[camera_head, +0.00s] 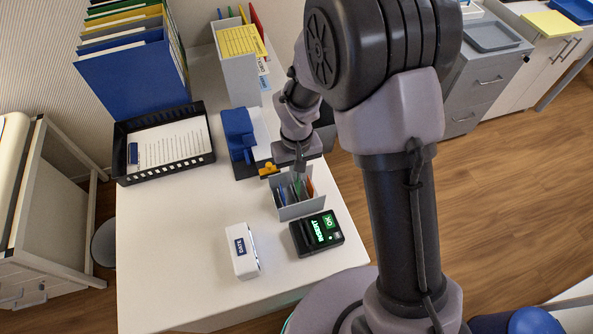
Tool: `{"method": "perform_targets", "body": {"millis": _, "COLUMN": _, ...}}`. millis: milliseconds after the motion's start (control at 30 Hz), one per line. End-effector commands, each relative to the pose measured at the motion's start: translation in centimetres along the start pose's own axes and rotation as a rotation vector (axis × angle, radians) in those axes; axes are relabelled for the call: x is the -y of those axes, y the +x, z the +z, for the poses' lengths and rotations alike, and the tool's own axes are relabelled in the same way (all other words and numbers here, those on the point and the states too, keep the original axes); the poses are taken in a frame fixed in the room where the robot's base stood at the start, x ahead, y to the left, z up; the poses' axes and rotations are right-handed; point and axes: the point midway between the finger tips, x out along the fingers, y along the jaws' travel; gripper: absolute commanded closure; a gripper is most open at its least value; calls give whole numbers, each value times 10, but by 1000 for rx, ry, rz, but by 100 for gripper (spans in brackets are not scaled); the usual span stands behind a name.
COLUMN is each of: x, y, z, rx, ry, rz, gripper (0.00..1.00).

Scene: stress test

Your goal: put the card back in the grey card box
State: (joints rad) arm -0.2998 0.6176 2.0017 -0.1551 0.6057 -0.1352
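The grey card box (299,211) stands near the right edge of the white desk, with several coloured cards (293,192) upright in it, among them green, blue and orange ones. My gripper (299,170) points down just above the back of the box. Its fingers are small and partly merge with the cards, so I cannot tell whether they are open or hold a card. A black card reader (317,233) with lit green text stands right in front of the box. No card shows clearly apart from those in the box.
A white block (242,251) with a dark label lies left of the reader. Binders (130,82) and a magazine file (237,72) stand farther back. The desk's front left is clear.

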Motion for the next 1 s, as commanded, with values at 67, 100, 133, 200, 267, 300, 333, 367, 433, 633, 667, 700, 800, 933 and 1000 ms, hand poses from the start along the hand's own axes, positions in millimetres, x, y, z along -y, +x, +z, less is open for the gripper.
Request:
{"method": "perform_targets", "body": {"millis": 67, "x": 0, "y": 4, "z": 0, "rx": 0, "ry": 0, "rz": 0, "gripper": 100}}
{"method": "perform_targets", "body": {"millis": 100, "x": 0, "y": 6, "z": 0, "rx": 0, "ry": 0, "rz": 0, "gripper": 100}}
{"method": "perform_targets", "body": {"millis": 133, "x": 0, "y": 7, "z": 0, "rx": 0, "ry": 0, "rz": 0, "gripper": 100}}
{"method": "perform_targets", "body": {"millis": 200, "x": 0, "y": 9, "z": 0, "rx": 0, "ry": 0, "rz": 0, "gripper": 100}}
{"method": "perform_targets", "body": {"millis": 267, "x": 0, "y": 11, "z": 0, "rx": 0, "ry": 0, "rz": 0, "gripper": 100}}
{"method": "perform_targets", "body": {"millis": 300, "x": 0, "y": 13, "z": 0, "rx": 0, "ry": 0, "rz": 0, "gripper": 100}}
{"method": "perform_targets", "body": {"millis": 333, "x": 0, "y": 14, "z": 0, "rx": 0, "ry": 0, "rz": 0, "gripper": 100}}
{"method": "perform_targets", "body": {"millis": 367, "x": 0, "y": 15, "z": 0, "rx": 0, "ry": 0, "rz": 0, "gripper": 100}}
{"method": "perform_targets", "body": {"millis": 433, "x": 0, "y": 17, "z": 0, "rx": 0, "ry": 0, "rz": 0, "gripper": 100}}
{"method": "perform_targets", "body": {"millis": 633, "x": 0, "y": 24, "z": 0, "rx": 0, "ry": 0, "rz": 0, "gripper": 100}}
{"method": "perform_targets", "body": {"millis": 667, "x": 0, "y": 25, "z": 0, "rx": 0, "ry": 0, "rz": 0, "gripper": 100}}
{"method": "perform_targets", "body": {"millis": 700, "x": 0, "y": 27, "z": 0, "rx": 0, "ry": 0, "rz": 0, "gripper": 100}}
{"method": "perform_targets", "body": {"millis": 800, "x": 0, "y": 30, "z": 0, "rx": 0, "ry": 0, "rz": 0, "gripper": 100}}
{"method": "perform_targets", "body": {"millis": 933, "x": 0, "y": 35, "z": 0, "rx": 0, "ry": 0, "rz": 0, "gripper": 100}}
{"method": "perform_targets", "body": {"millis": 1000, "x": 0, "y": 37, "z": 0, "rx": 0, "ry": 0, "rz": 0, "gripper": 100}}
